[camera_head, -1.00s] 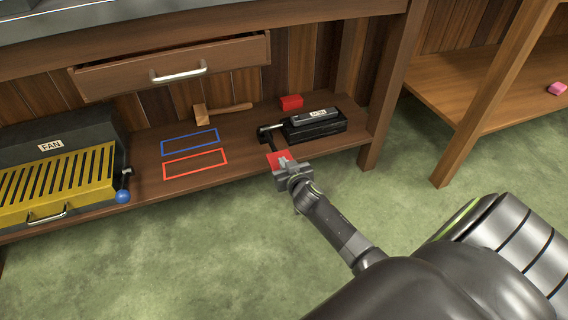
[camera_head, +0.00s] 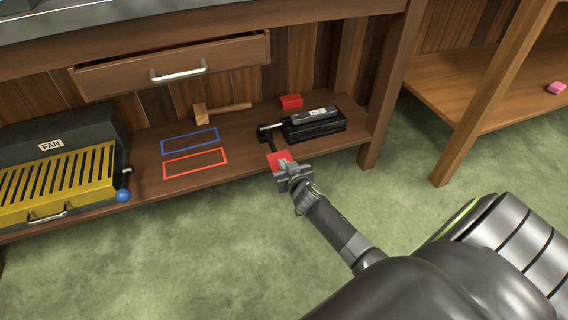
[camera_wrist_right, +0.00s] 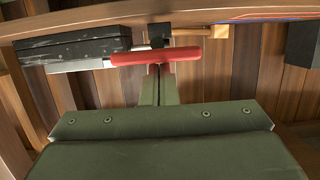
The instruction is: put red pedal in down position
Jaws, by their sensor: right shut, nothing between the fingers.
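The red pedal (camera_head: 278,158) is on the end of a dark arm at the front of the black device (camera_head: 314,124) on the low wooden shelf. My right gripper (camera_head: 287,167) is shut and empty, with its tips right at the pedal. In the right wrist view the red pedal (camera_wrist_right: 157,56) lies across the tips of the shut fingers (camera_wrist_right: 160,72). The tips appear to touch it, but I cannot tell for sure. My left gripper is not in view.
The shelf (camera_head: 245,160) also holds a wooden mallet (camera_head: 202,113), a red block (camera_head: 291,101), blue and red outlined rectangles, and a fan unit (camera_head: 60,165) with a yellow grille. A drawer (camera_head: 175,66) stands open above. Green floor (camera_head: 200,260) in front is clear.

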